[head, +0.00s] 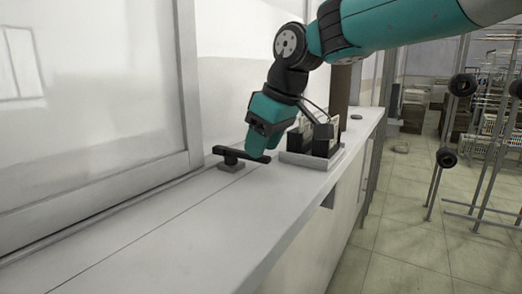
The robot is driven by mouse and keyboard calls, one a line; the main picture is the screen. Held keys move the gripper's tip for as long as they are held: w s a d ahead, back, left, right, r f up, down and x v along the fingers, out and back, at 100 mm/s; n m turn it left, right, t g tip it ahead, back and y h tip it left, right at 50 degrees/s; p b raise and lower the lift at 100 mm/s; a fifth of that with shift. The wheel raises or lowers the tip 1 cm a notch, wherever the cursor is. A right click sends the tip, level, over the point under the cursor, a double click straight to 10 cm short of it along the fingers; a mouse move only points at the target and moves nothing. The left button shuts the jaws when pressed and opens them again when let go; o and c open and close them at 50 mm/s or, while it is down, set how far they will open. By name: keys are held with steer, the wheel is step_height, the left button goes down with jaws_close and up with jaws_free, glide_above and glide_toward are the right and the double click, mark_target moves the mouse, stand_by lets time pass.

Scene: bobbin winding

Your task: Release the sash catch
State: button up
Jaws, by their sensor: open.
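The sash catch is a dark handle (240,154) on a small dark base (231,165). It stands on the white sill (150,225) close to the bottom rail of the window sash (120,195). The handle reaches out to the right, roughly level. My gripper (257,150) is pointed down over the right end of the handle and overlaps it in this view. The jaws are open. I cannot tell whether the fingers touch the handle or straddle it, as the gripper's body hides part of that end.
A grey tray (313,158) with dark upright holders (323,140) stands on the sill just right of my gripper. The sill's near left stretch is clear. Metal racks with dark rollers (463,84) stand on the right.

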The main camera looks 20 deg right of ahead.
steer(key=shift+x, duration=0.8)
jaws_close()
